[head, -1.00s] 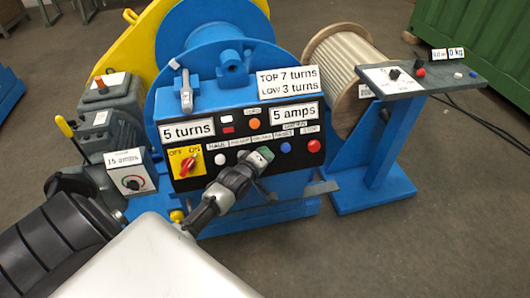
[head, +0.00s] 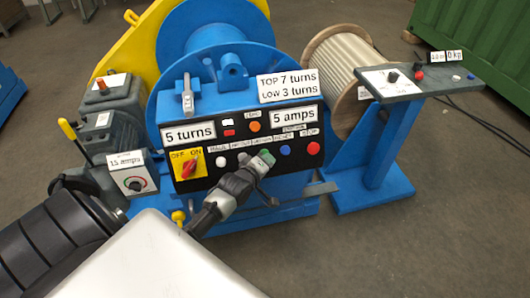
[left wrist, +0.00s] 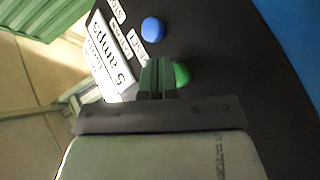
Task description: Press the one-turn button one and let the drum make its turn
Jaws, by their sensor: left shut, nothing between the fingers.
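The blue winch drum (head: 215,45) stands behind a black control panel (head: 212,182). The panel labels read 5 turns and 5 amps. A green button (left wrist: 183,74), seen in the left wrist view, sits in the panel's lower row. My left gripper (head: 265,159) is shut and empty at this button. In the left wrist view the fingertips (left wrist: 158,76) overlap the button's edge; I cannot tell whether they touch or press it. The gripper partly covers the lower row in the head view. My right gripper is not in view.
A blue button (head: 285,150) and a red button (head: 313,148) are close on the right of my gripper. A white button (head: 221,160) and a red switch (head: 188,167) are on the left. A rope spool (head: 345,75) and a side stand (head: 440,82) are farther right.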

